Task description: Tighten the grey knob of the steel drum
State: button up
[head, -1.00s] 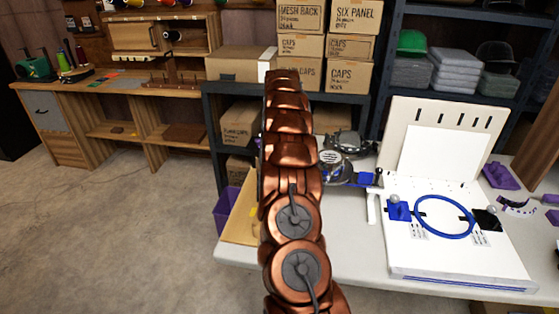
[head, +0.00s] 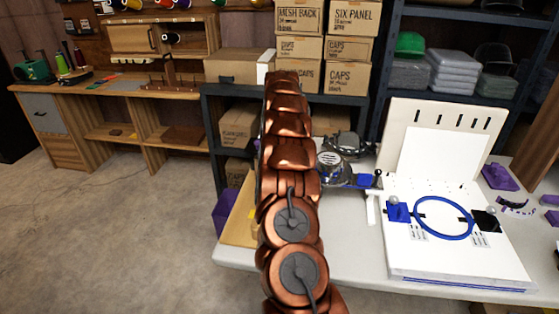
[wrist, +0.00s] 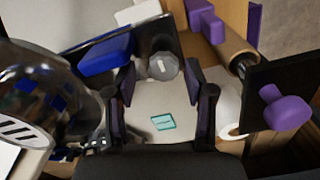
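The steel drum (wrist: 50,92) fills the left of the wrist view, shiny and dark with a striped label. In the head view, a rounded steel body (head: 332,163) that looks like it stands on the white table, just right of my arm. The grey knob (wrist: 162,66) is round with a pale mark, near the upper middle of the wrist view. My gripper (wrist: 160,88) is open, its two dark fingers apart. The knob appears between and just beyond the fingertips; contact cannot be told. In the head view my arm hides the gripper.
A blue block (wrist: 106,55) lies near the knob. A small teal tag (wrist: 163,120) shows below, between the fingers. Purple knobs (wrist: 287,110) are at the right. A white board with a blue hoop (head: 444,236) occupies the table's right side. Shelves with boxes (head: 299,48) stand behind.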

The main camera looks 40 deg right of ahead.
jog(key=shift+w+a, duration=0.1)
jog(key=shift+r, duration=3.75)
